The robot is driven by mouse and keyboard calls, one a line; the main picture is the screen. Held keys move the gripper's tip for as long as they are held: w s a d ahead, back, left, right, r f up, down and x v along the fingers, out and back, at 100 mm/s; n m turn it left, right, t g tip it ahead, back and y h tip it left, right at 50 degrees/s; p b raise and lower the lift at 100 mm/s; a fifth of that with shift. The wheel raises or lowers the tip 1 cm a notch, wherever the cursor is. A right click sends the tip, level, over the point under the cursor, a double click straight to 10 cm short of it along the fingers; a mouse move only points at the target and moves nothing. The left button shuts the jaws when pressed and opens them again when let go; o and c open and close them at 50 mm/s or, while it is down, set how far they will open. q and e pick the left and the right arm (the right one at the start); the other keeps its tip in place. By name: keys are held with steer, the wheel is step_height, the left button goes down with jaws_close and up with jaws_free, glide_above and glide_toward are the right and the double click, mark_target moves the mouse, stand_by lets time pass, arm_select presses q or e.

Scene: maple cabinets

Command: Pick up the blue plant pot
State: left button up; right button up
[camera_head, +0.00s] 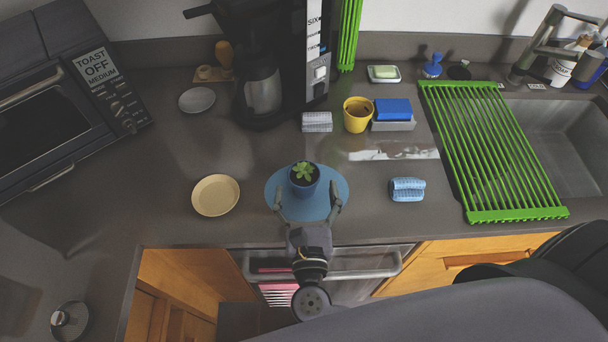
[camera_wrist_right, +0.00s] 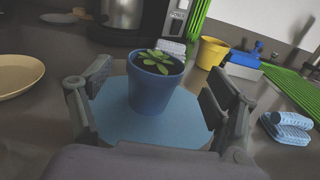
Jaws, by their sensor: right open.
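The blue plant pot (camera_head: 303,187) holds a small green plant and stands upright on a round blue mat (camera_head: 335,187) near the counter's front edge. It also shows in the right wrist view (camera_wrist_right: 153,92), in the middle between the fingers. My right gripper (camera_head: 307,203) is open, with one finger on each side of the pot's front; it also shows in the right wrist view (camera_wrist_right: 155,105). Gaps show between the fingers and the pot there. My left gripper is not in either view.
A cream plate (camera_head: 215,195) lies left of the mat, and a blue folded cloth (camera_head: 407,189) lies right. A yellow pot (camera_head: 357,115) and a coffee maker (camera_head: 262,85) stand behind. A green rack (camera_head: 490,150) lies partly over the sink at right.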

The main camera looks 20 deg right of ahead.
mark_target(304, 173)
steer(key=shift+w, duration=0.25)
steer(key=p+x, duration=0.2)
steer(key=x, duration=0.2)
steer(key=shift+w+f, duration=0.2)
steer(key=shift+w, duration=0.05)
steer(key=shift+w+f, duration=0.1)
steer(key=shift+w, duration=0.1)
steer(key=shift+s, duration=0.1)
steer(key=shift+c, duration=0.3)
steer(key=c, duration=1.3)
steer(key=shift+c, duration=0.6)
